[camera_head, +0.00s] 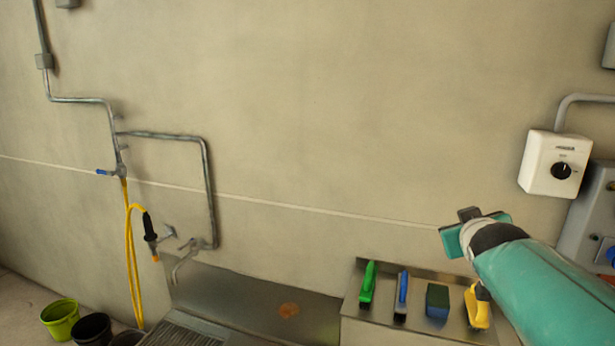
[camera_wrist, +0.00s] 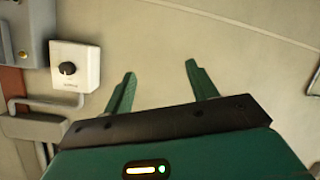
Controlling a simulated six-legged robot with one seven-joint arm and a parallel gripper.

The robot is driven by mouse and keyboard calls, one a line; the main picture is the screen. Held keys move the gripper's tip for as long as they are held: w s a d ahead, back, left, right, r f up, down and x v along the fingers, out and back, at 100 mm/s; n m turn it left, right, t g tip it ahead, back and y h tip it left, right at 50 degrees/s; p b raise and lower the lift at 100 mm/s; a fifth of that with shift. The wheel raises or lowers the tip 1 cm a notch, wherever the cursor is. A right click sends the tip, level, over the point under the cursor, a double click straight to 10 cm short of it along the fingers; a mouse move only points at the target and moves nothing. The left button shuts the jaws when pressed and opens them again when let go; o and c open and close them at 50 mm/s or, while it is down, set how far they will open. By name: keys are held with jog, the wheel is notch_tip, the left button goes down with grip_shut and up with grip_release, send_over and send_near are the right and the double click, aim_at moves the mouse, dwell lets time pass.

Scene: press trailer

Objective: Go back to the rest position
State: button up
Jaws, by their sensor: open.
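My gripper (camera_wrist: 160,82) is open in the wrist view, its two green fingers apart with only the bare wall between them. In the head view, my teal arm reaches in from the lower right, and the gripper (camera_head: 474,232) is in front of the wall, above the right end of a metal shelf. The fingers are partly hidden there by the wrist. A white switch box (camera_head: 556,164) with a black knob is on the wall to the right of the gripper; it also shows at the upper left of the wrist view (camera_wrist: 86,72).
A metal shelf (camera_head: 455,335) carries a green brush (camera_head: 368,284), a blue brush (camera_head: 402,297), a sponge block (camera_head: 437,301) and a yellow tool (camera_head: 476,307). Left are a tap (camera_head: 184,258), a yellow hose (camera_head: 131,250) and buckets (camera_head: 61,319). A grey cabinet (camera_head: 585,215) stands right.

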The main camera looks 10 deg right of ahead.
jog(key=s+a+f+g+y, duration=0.2)
jog(key=s+a+f, duration=0.2)
jog(key=a, duration=0.4)
jog(key=s+a+f+g+y, duration=0.2)
jog(key=s+a+f, duration=0.3)
jog(key=a, duration=0.4)
jog(key=s+a+f+n+g+y, duration=0.1)
jog(key=s+a+f+g+y, duration=0.1)
jog(key=s+a+f, duration=0.3)
jog(key=s+a, duration=0.2)
jog(key=a, duration=0.1)
jog(key=shift+a+f+g+y, duration=0.25)
jog(key=shift+g+y, duration=0.05)
jog(key=shift+y, duration=0.1)
jog(key=c, duration=0.5)
jog(key=shift+d, duration=0.15)
jog(key=shift+d, duration=0.1)
